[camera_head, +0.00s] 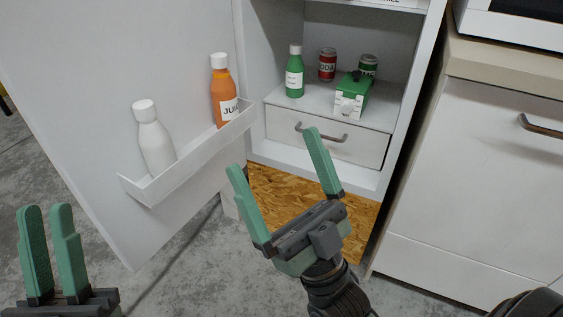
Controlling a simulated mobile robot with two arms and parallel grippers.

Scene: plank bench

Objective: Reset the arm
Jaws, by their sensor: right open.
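My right gripper (272,150) is open and empty, its green fingers spread wide in front of the open fridge (415,100). My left gripper (46,208) is low at the left edge, over the grey floor. Its two fingers stand close together with a narrow gap and nothing between them.
The open fridge door (110,80) at left carries a white bottle (155,145) and an orange juice bottle (224,95) in its bin (165,185). On the shelf are a green bottle (294,75), a green-white carton (353,97) and two cans (327,65). White cabinets (480,180) stand right.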

